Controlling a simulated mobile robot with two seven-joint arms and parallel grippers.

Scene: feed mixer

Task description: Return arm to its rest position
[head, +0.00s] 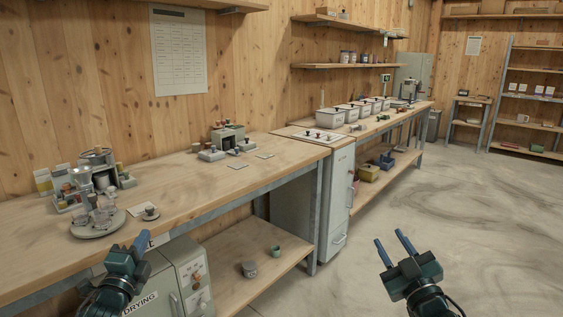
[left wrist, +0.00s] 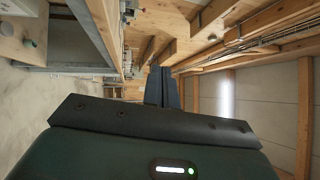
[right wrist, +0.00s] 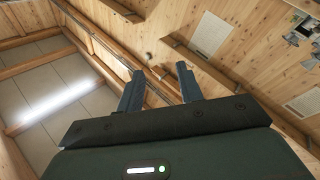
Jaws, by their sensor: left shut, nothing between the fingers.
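My left gripper (head: 138,245) is at the lower left of the head view, in front of the near workbench's edge. Its fingers are together with nothing between them, and the closed fingers also show in the left wrist view (left wrist: 162,88). My right gripper (head: 393,245) is at the lower right of the head view, over open floor. Its two blue fingers stand apart and hold nothing, and the gap between them shows in the right wrist view (right wrist: 158,90).
The wooden workbench (head: 190,209) runs along the wall, with a mixer set (head: 92,172) and a round tray (head: 97,230) near its front edge. A grey drying cabinet (head: 188,270) stands below. White bins (head: 330,118) line the far bench. The concrete floor (head: 480,220) at right is clear.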

